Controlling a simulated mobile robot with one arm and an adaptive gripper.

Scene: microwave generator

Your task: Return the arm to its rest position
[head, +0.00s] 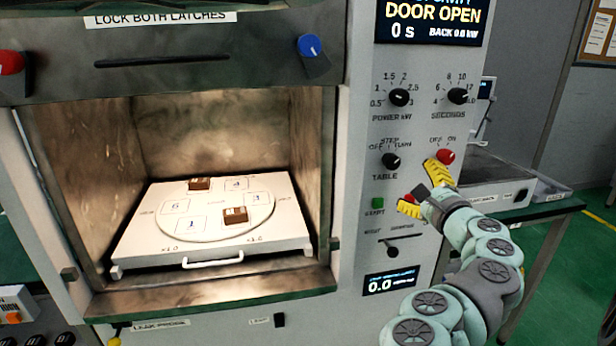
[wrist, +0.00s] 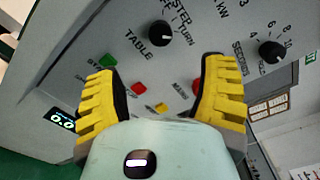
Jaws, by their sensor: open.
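My gripper (head: 424,188) is open and empty, held in front of the control panel (head: 364,257) at the right of the microwave generator. In the wrist view my gripper (wrist: 160,100) shows two yellow ribbed fingers spread apart, with a red button (wrist: 139,89) visible between them. The right finger partly covers another red knob (wrist: 197,86). In the head view this red knob (head: 446,156) is just above the upper finger. My arm reaches up from the lower right. No contact with the panel can be made out.
The chamber is open, with a white tray (head: 130,246) and a round turntable (head: 205,228) inside. Two brown blocks (head: 235,215) (head: 199,184) are on it. The display (head: 432,22) reads DOOR OPEN. A side table (head: 545,206) stands at right. Green floor (head: 545,243) shows beyond.

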